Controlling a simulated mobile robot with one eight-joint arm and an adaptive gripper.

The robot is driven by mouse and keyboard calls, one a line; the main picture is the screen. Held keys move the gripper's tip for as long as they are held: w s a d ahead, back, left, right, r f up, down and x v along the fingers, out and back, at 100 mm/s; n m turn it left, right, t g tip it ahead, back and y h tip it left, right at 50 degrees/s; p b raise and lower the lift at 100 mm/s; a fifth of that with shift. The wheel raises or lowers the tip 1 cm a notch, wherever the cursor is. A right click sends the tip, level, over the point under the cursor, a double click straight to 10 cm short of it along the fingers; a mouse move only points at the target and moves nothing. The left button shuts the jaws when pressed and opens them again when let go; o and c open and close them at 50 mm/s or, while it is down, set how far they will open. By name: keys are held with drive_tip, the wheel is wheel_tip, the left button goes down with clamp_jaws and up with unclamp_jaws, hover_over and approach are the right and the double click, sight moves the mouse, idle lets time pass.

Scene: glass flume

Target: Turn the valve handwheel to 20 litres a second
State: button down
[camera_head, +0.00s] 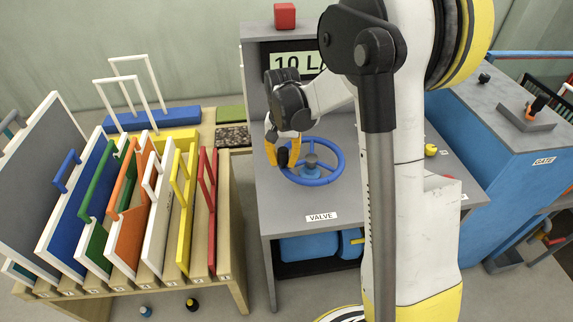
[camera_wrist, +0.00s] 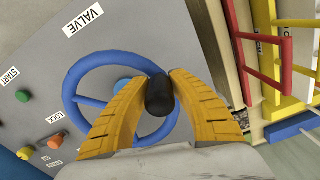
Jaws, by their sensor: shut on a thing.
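The blue valve handwheel (camera_head: 311,168) lies flat on the grey desk behind the VALVE label (camera_head: 321,217). My gripper (camera_head: 284,156) is at the left side of its rim. In the wrist view, my yellow fingers (camera_wrist: 158,82) are closed on the black knob (camera_wrist: 158,98) that stands on the wheel's rim (camera_wrist: 70,95). The display (camera_head: 297,64) behind the desk reads "10 L/", with the rest hidden by my arm.
A rack of coloured panels with handles (camera_head: 130,215) stands close on the left. A red block (camera_head: 285,15) sits on top of the display housing. START (camera_wrist: 22,96) and LOCK (camera_wrist: 56,141) buttons are on the desk. A blue GATE bench (camera_head: 520,165) stands at right.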

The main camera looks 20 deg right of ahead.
drive_tip(key=shift+w, duration=0.45)
idle(0.3)
drive_tip(key=c, duration=1.1)
unclamp_jaws()
drive_tip(key=shift+w+d, duration=0.1)
wheel_tip(320, 180, up, 12)
